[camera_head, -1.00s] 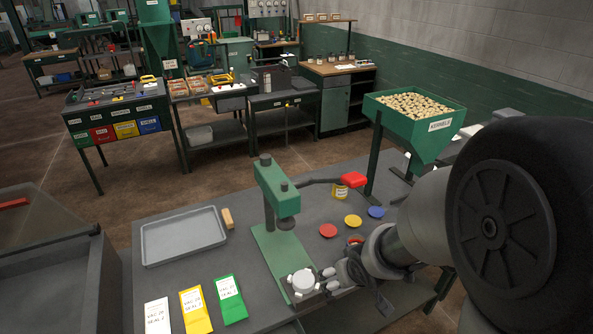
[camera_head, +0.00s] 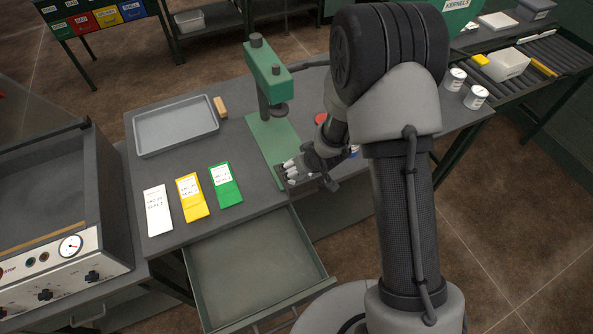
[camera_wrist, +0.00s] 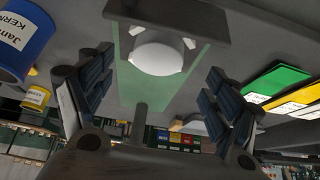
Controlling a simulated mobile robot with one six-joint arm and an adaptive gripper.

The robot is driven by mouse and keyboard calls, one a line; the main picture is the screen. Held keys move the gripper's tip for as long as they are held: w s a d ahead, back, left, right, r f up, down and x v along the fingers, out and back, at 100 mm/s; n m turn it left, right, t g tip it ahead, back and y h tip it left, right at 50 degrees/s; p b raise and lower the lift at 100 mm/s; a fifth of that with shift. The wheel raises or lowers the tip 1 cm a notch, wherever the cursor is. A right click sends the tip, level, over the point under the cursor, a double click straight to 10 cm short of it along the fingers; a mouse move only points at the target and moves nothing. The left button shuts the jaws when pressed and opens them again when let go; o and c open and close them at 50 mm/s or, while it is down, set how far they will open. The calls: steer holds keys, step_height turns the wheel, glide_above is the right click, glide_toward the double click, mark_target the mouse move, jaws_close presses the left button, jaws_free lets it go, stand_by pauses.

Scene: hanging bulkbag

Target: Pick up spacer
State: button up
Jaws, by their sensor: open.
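In the wrist view a white round piece (camera_wrist: 160,52) with small side tabs sits by a dark plate at the front of the green press base (camera_wrist: 190,75). It may be the spacer; no label confirms this. My gripper (camera_head: 290,172) is at the front end of the press base, at the table's front edge. Its two fingers are spread apart in the wrist view (camera_wrist: 155,98), with the white piece beyond them and nothing gripped. In the head view I cannot clearly make out the white piece beside the fingertips. The green press (camera_head: 268,75) stands upright behind my gripper.
A grey tray (camera_head: 150,145) and a tan block (camera_head: 220,107) lie left of the press. White (camera_head: 157,210), yellow (camera_head: 192,198) and green (camera_head: 225,184) packets lie in front. An open drawer (camera_head: 265,308) juts out below the table. White cans (camera_head: 476,97) stand at right.

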steer(key=b+x, duration=0.1)
steer(key=x, duration=0.5)
steer(key=shift+w+r, duration=0.15)
steer(key=shift+w, duration=0.05)
steer(key=shift+c, duration=0.4)
steer(key=shift+r, duration=0.1)
steer(key=c, duration=1.3)
